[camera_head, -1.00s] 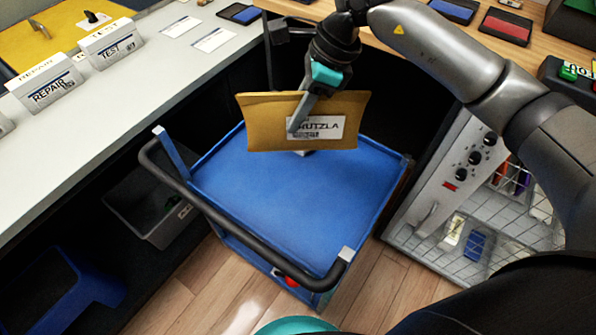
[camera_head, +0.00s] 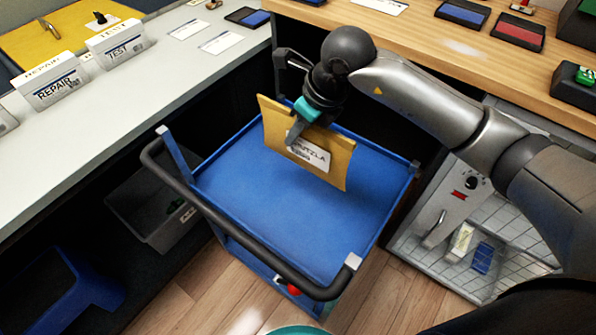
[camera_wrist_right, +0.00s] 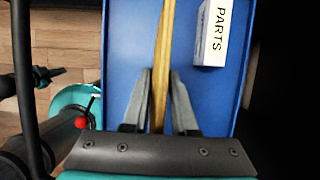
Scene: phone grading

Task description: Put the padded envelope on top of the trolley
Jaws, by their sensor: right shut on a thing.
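The padded envelope (camera_head: 330,155) is mustard-coloured with a white printed label. My right gripper (camera_head: 294,134) is shut on its upper edge and holds it on edge, tilted, over the blue top of the trolley (camera_head: 240,205). In the right wrist view the envelope (camera_wrist_right: 163,60) shows edge-on between the two fingers of the right gripper (camera_wrist_right: 160,90). I cannot tell whether its lower edge touches the trolley top. The trolley has a black push handle (camera_head: 215,215) on its near left side. My left gripper is not in view.
A white box marked PARTS (camera_wrist_right: 212,35) lies on the trolley top in the right wrist view; the envelope hides it in the head view. A white counter (camera_head: 100,130) stands left, a wooden desk (camera_head: 420,40) behind. The near part of the trolley top is clear.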

